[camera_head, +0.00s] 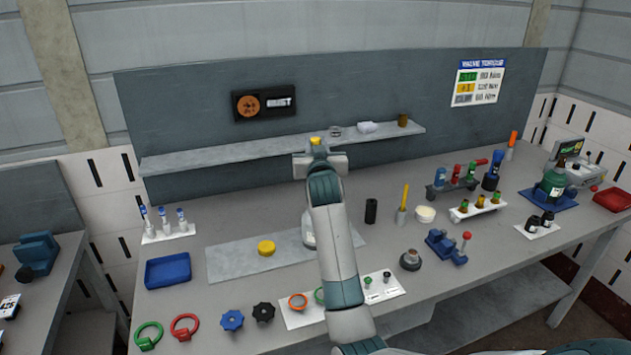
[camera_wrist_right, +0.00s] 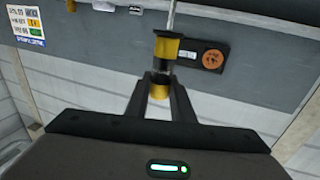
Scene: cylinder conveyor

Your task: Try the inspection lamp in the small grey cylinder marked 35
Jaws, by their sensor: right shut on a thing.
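My right gripper (camera_head: 319,163) is raised in front of the back panel, near shelf height. In the right wrist view its fingers (camera_wrist_right: 160,88) are shut on a small yellow and dark piece (camera_wrist_right: 164,69) with a thin rod, probably the inspection lamp. Its yellow top (camera_head: 316,141) also shows in the head view. A pale grey cylinder (camera_head: 307,231) stands on the grey mat (camera_head: 230,262), partly hidden behind my right arm. No mark 35 can be read on it. My left gripper is not in view.
A yellow disc (camera_head: 266,247) lies on the mat, left of the cylinder. A blue tray (camera_head: 168,270) is at left, and a black cylinder (camera_head: 371,211) and a white tub (camera_head: 425,214) stand at right. The shelf (camera_head: 240,152) runs behind my gripper.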

